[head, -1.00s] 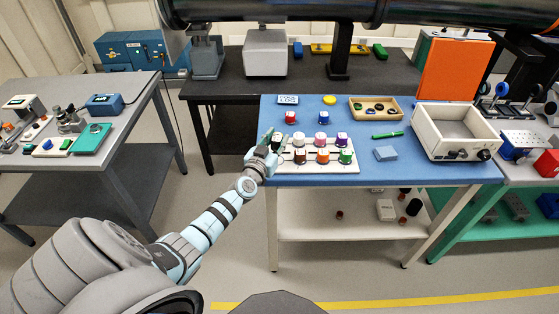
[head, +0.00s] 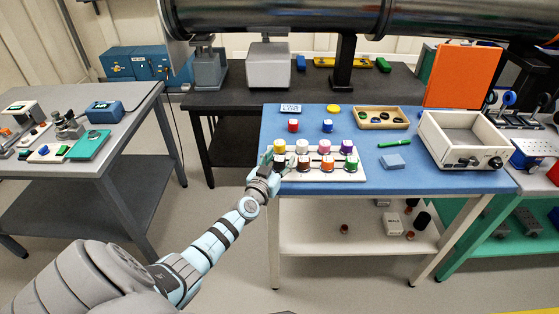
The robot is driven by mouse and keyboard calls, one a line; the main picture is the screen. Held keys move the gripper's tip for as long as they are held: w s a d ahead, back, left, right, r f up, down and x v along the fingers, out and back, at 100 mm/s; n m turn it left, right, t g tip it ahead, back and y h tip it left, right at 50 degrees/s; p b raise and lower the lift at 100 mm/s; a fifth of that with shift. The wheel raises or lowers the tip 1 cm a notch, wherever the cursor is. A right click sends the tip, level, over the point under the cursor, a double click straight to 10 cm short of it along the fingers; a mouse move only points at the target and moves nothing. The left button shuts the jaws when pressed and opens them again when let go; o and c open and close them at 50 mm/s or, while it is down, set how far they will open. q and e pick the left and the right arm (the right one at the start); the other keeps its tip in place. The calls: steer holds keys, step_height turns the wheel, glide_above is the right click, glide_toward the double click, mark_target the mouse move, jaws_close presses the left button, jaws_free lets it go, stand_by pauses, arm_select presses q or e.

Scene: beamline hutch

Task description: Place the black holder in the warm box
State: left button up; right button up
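A white rack (head: 316,177) stands at the front left of the blue table and holds small capped holders in two rows. A dark holder that looks black (head: 280,163) is at the rack's front left corner, partly hidden by my gripper. My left gripper (head: 271,160) is at the rack's left end, right beside this holder. I cannot tell whether its fingers touch or close on it. The warm box (head: 432,147), cream with an orange lid (head: 461,76) standing open, is at the right of the table and looks empty. My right gripper is out of view.
A red holder (head: 293,126) and a blue holder (head: 327,126) stand behind the rack. A wooden tray (head: 361,124), a green pen (head: 394,143) and a light blue block (head: 394,161) lie between rack and box. A dark pipe (head: 280,18) crosses overhead.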

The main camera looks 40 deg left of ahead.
mark_target(277, 163)
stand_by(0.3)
arm_select(q)
steer(key=p+v, duration=0.2)
steer(key=v, duration=0.1)
steer(key=shift+s+d, duration=0.1)
steer(key=shift+s, duration=0.15)
steer(key=p+v, duration=0.2)
steer(key=v, duration=0.9)
steer(key=shift+f+p, duration=0.2)
steer(key=shift+p, duration=0.2)
